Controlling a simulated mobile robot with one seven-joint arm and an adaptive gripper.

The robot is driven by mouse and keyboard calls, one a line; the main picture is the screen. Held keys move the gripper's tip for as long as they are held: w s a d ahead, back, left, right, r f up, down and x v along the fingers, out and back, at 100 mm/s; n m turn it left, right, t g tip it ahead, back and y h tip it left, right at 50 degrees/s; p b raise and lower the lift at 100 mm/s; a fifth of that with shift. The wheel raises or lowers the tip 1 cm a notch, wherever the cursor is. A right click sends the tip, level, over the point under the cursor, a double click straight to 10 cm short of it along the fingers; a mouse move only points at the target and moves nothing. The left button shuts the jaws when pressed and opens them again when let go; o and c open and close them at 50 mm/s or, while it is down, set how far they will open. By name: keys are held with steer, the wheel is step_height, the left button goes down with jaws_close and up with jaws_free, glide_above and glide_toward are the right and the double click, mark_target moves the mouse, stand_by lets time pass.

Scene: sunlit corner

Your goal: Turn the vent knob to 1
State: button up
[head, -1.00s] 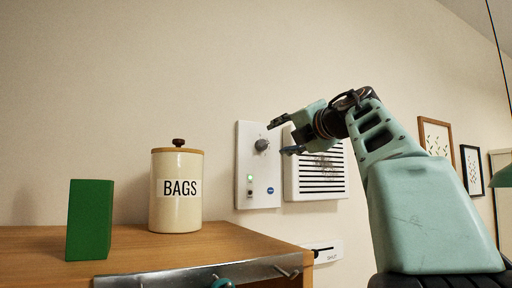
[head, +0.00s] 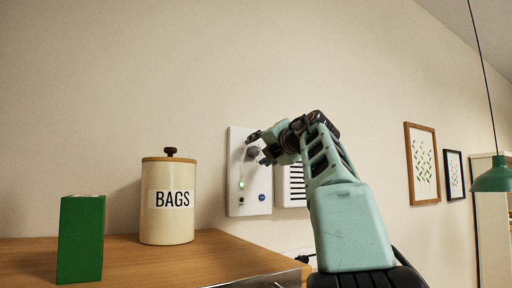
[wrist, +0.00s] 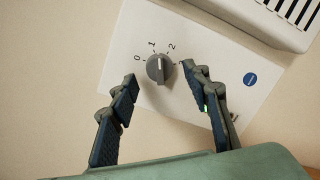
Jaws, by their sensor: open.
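The vent knob (wrist: 158,69) is a round grey dial on a white wall panel (wrist: 200,100), with marks 0, 1, 2 and 3 around it. Its white pointer line points up, around the gap between 1 and 2; the exact setting is hard to tell. My gripper (wrist: 160,76) is open, with one dark-padded finger on each side of the knob and gaps to it. In the head view my gripper (head: 257,148) is at the panel (head: 236,178), beside the knob (head: 252,152), which it partly covers.
A slatted vent (head: 290,198) is right of the panel, partly behind my arm. A wooden counter (head: 215,256) holds a BAGS canister (head: 167,215) and a green box (head: 81,240) at left. Framed pictures (head: 422,165) hang at right.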

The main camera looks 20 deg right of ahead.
steer(key=shift+w, duration=1.1)
steer(key=shift+a, duration=0.1)
steer(key=shift+c, duration=0.7)
steer(key=c, duration=1)
